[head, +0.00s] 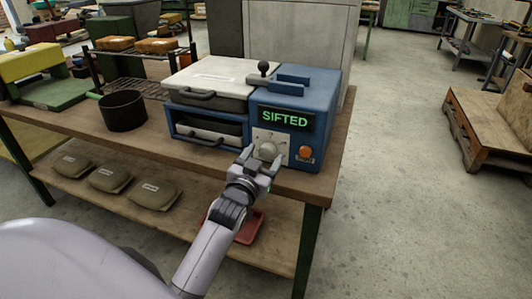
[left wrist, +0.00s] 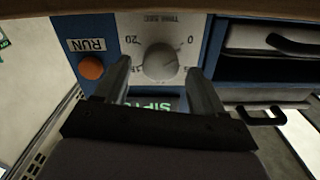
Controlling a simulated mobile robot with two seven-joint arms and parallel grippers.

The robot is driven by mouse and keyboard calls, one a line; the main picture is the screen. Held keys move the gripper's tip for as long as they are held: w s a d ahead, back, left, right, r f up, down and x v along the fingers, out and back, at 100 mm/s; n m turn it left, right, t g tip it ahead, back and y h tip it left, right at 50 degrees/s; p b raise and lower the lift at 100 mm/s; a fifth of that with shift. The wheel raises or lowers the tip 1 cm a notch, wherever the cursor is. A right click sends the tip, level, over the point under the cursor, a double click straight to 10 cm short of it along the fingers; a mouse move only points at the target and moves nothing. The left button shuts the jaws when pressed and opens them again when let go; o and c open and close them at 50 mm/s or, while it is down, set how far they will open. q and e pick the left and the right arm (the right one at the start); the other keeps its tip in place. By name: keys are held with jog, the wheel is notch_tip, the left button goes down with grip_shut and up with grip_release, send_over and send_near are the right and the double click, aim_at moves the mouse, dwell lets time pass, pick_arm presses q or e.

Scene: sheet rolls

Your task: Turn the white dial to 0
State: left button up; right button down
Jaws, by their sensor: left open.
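The white dial (head: 267,150) is a round knob on a pale plate at the front of the blue machine (head: 325,96). In the left wrist view the dial (left wrist: 160,62) shows upside down, with 20, 0 and other partly hidden marks around it. I cannot tell clearly which mark it points to. My left gripper (head: 262,160) is at the plate, right in front of the dial. In the left wrist view my left gripper (left wrist: 160,70) is open, with one finger on each side of the dial; contact cannot be told. My right gripper is in neither view.
An orange RUN button (head: 305,152) sits beside the dial, below a green SIFTED display (head: 285,117). Drawers with handles (head: 205,137) are to the left. A black pot (head: 122,110) stands on the wooden table (head: 180,156). Several tan bags (head: 110,177) lie on the shelf below.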

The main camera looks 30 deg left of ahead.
pick_arm(q)
jog(key=shift+v, duration=2.4)
jog(key=s+d+f+m+g+h+p, duration=0.1)
jog(key=s+d+f+g+h+p, duration=0.2)
jog(key=s+d+f, duration=0.3)
jog(key=s+d+f+m+g+h+p, duration=0.2)
jog(key=s+d+f, duration=0.4)
jog(key=s, duration=0.8)
notch_tip(320, 180, down, 3)
jog(key=shift+d+f+g+h+p, duration=0.1)
jog(key=shift+d+g+h+p, duration=0.4)
jog(key=shift+g+p, duration=0.55)
jog(key=shift+a, duration=0.15)
